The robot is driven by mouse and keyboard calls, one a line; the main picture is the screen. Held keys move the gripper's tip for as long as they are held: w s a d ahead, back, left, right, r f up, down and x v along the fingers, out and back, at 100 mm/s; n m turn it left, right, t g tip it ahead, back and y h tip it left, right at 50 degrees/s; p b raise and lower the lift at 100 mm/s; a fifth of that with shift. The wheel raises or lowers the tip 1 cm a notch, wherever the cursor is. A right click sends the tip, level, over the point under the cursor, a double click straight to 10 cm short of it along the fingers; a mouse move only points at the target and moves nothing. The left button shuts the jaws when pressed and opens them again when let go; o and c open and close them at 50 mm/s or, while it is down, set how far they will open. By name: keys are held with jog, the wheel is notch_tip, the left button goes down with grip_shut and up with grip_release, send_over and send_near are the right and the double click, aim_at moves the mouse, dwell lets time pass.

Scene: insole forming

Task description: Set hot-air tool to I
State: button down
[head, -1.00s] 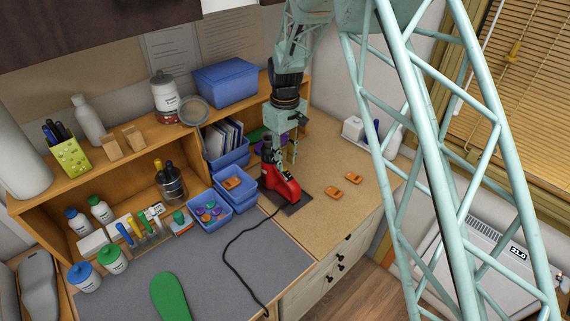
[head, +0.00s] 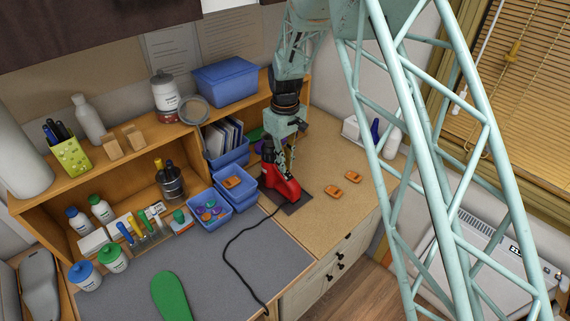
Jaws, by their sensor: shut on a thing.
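The red hot-air tool (head: 283,186) with a black upper end stands on a dark mat (head: 296,204) on the wooden counter. A black cord runs from its area across the grey work surface. My gripper (head: 282,164) points down at the tool's upper part, with its fingers shut against it. The exact contact point and the switch with its I mark are too small or hidden to make out.
Two orange pieces (head: 333,191) lie on the counter right of the tool. Blue bins (head: 236,205) stand close on its left. A green insole (head: 170,297) lies on the grey surface (head: 232,277). The counter's front right is clear.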

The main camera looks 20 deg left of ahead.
jog(key=shift+s+d+f+b, duration=0.3)
jog(key=shift+d+b, duration=0.3)
jog(key=shift+b, duration=0.15)
jog(key=c, duration=2.7)
grip_release()
jog(key=shift+r, duration=0.1)
jog(key=shift+r, duration=5.95)
